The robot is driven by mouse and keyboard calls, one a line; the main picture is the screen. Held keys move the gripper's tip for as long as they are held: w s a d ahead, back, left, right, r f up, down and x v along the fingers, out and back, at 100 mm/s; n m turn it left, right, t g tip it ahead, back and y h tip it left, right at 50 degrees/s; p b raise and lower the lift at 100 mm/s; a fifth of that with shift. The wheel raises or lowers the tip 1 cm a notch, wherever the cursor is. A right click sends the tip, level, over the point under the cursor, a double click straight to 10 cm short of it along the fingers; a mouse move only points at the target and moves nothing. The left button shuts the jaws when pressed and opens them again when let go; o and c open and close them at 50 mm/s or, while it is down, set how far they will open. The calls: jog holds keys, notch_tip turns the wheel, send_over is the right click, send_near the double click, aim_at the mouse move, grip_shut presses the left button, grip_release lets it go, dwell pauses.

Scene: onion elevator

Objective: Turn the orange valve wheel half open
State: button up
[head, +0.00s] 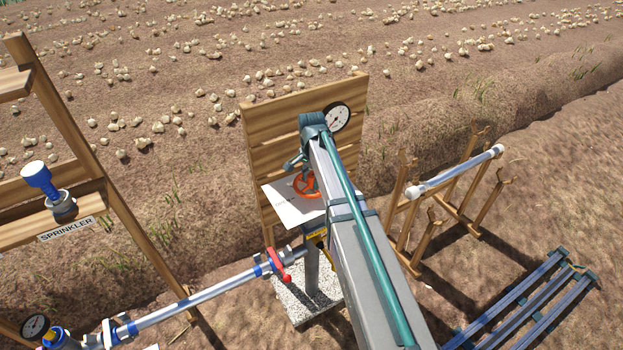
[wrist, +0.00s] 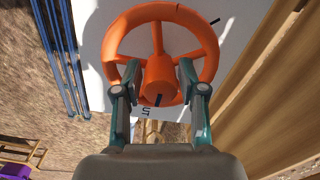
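The orange valve wheel (wrist: 160,12) fills the upper middle of the wrist view, in front of a white plate (wrist: 92,85). In the head view the wheel (head: 306,186) is partly hidden behind my arm. My gripper (wrist: 159,67) is at the wheel, its two teal fingers apart, one on each side of the hub (wrist: 158,72). The fingertips overlap the lower half of the wheel; I cannot tell whether they touch it. A dark mark shows on the wheel's near side, above an upside-down 5 on the plate. Another dark mark shows at upper right.
A wooden board (head: 270,125) stands close behind the wheel, with a pressure gauge (head: 337,117) beside it. A pipe (head: 195,299) with a red handle (head: 279,265) runs low at left.

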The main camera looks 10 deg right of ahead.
grip_shut()
jog(key=shift+n, duration=0.3)
jog(key=n+b, duration=0.1)
jog(key=n, duration=0.2)
jog(key=shift+n, duration=0.3)
jog(key=n+b, duration=0.1)
jog(key=n, duration=0.8)
jog(key=shift+n+b, duration=0.45)
jog(key=shift+n, duration=1.85)
